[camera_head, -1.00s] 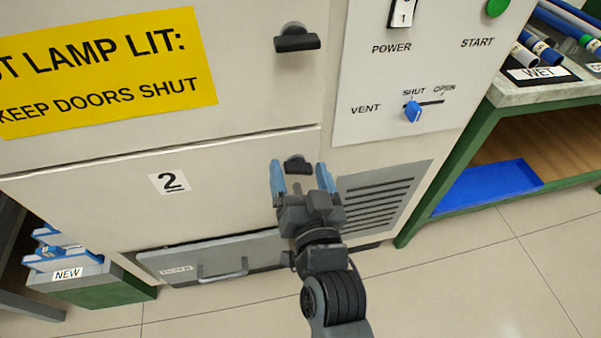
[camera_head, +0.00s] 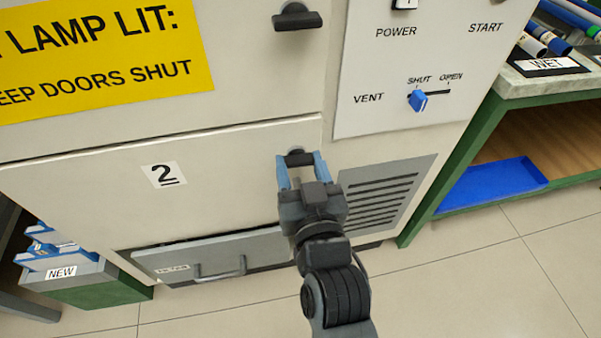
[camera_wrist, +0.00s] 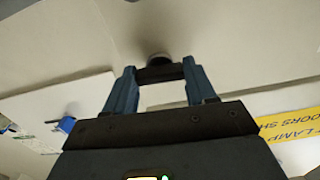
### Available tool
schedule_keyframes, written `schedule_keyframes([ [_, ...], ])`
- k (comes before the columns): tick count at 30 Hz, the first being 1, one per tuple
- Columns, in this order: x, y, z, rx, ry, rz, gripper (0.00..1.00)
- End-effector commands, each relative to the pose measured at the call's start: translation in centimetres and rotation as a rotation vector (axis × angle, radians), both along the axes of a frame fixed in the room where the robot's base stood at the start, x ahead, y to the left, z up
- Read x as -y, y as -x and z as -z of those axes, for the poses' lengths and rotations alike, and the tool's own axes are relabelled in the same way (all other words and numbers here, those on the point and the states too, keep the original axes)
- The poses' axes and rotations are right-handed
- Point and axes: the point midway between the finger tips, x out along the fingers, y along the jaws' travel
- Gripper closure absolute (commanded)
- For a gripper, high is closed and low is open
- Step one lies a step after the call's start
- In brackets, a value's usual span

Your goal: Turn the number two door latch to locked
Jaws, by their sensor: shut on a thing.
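The number two door (camera_head: 120,210) is a pale lower panel with a "2" label (camera_head: 164,174). Its latch (camera_head: 298,157) is a dark knob with a short bar near the door's upper right corner. My gripper (camera_head: 301,160) is at the latch with its blue fingers on either side of the bar, shut on it. In the wrist view the dark latch bar (camera_wrist: 160,73) lies crosswise between the two fingertips, with its round base behind it. The bar looks about level, and the fingers hide its ends in part.
The upper door's dark latch (camera_head: 297,18) sits level above. A panel with a blue vent slider (camera_head: 418,101) and a louvred grille (camera_head: 380,196) are to the right. A drawer with a handle (camera_head: 220,270) is below. A green bench (camera_head: 470,130) stands at right.

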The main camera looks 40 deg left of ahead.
Motion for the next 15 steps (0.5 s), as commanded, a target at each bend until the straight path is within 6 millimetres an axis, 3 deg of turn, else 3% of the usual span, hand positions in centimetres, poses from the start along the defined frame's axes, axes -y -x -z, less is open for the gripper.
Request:
schedule_keyframes([
  [12,0.01,0.01,0.02,0.057,0.052,0.0,0.75],
  [13,0.01,0.01,0.02,0.057,0.052,0.0,0.44],
  [15,0.01,0.01,0.02,0.057,0.052,0.0,0.37],
])
